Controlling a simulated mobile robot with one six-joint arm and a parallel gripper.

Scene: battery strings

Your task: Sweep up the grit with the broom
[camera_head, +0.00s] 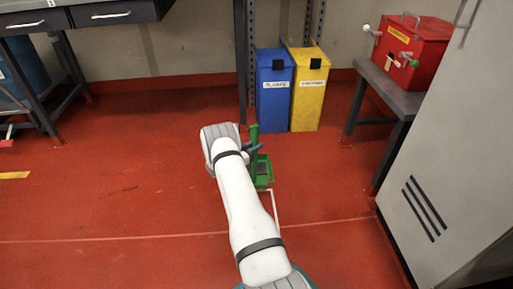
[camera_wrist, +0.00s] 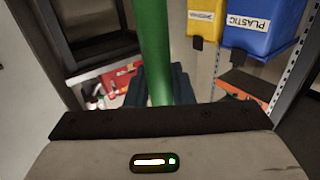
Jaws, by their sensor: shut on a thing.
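My gripper (camera_head: 253,148) is shut on a green upright handle (camera_head: 254,132), which I take to be the broom's. In the wrist view the handle (camera_wrist: 155,50) runs up between the two dark fingers of my gripper (camera_wrist: 161,85). Below and behind the gripper, a green pan-like piece (camera_head: 264,180) with a grey-dark inside shows low near the floor. My arm and gripper hide part of it, and I cannot tell whether it joins the handle. The broom's bristles are not clearly seen. I cannot make out any grit on the red floor.
A blue bin (camera_head: 273,95) and a yellow bin (camera_head: 308,95) stand against the back wall beside a metal post. A grey table (camera_head: 398,98) with a red box (camera_head: 411,50) and a grey cabinet (camera_head: 440,170) stand right. A workbench is at upper left. The red floor (camera_head: 110,190) at left is open.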

